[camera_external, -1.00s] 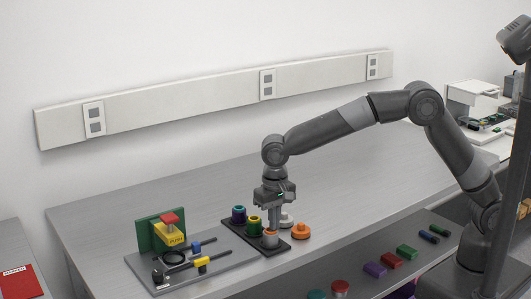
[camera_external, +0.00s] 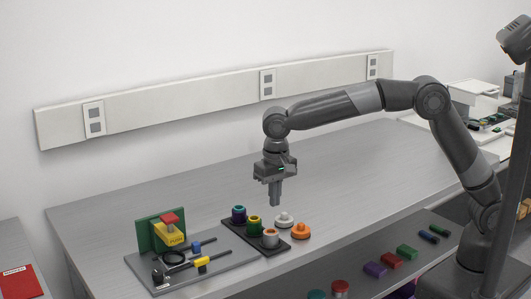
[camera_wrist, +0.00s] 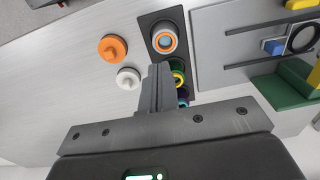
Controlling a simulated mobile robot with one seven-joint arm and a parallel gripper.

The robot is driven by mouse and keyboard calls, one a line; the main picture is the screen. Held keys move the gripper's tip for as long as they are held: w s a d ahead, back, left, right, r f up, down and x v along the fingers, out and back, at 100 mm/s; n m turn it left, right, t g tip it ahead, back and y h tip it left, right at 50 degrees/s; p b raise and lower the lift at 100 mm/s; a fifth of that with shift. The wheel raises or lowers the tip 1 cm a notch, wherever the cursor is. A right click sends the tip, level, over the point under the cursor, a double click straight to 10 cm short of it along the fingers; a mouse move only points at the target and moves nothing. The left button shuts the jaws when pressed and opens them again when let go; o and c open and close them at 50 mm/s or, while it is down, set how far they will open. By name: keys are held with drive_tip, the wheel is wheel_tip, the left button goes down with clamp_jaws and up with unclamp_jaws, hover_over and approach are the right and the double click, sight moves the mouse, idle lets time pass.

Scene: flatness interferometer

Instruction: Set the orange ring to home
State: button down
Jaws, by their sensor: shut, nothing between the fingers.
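A grey cylinder with an orange ring (camera_wrist: 164,37) around its light-blue centre stands at one end of a black tray. The cylinder (camera_external: 270,238) also shows upright in the external view, at the tray's front end. A separate orange knobbed piece (camera_external: 301,231) sits on the table right of the tray; it also shows in the wrist view (camera_wrist: 112,48). My gripper (camera_external: 275,204) is shut and empty, pointing down above the tray, clear of the cylinder. In the wrist view its fingers (camera_wrist: 158,72) partly cover the other posts.
The black tray (camera_external: 283,249) also holds a green-yellow post (camera_external: 254,226) and a purple-teal post (camera_external: 239,214). A white knobbed piece (camera_external: 284,219) sits beside it. A grey plate (camera_external: 222,275) with a green stand (camera_external: 147,231) lies left. The table behind is clear.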

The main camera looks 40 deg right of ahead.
wheel_tip(320, 180, up, 6)
drive_tip(key=shift+f, duration=0.1)
idle(0.6)
drive_tip(key=w+d+r+t+y, duration=0.1)
drive_tip(key=d+r, duration=0.3)
drive_tip(key=d, duration=1.1)
drive_tip(key=w+d+r+t, duration=0.1)
drive_tip(key=d+r, duration=0.3)
drive_tip(key=d, duration=1)
drive_tip(key=s+d+f+t, duration=0.1)
drive_tip(key=s+d+f, duration=0.1)
drive_tip(key=s+d, duration=0.3)
drive_tip(key=s+d+f+t, duration=0.1)
drive_tip(key=s+d+f, duration=0.2)
drive_tip(key=d, duration=0.7)
drive_tip(key=s+d+f+t+h, duration=0.1)
drive_tip(key=s+d+f, duration=0.2)
drive_tip(key=s+d, duration=0.5)
drive_tip(key=shift+d, duration=0.15)
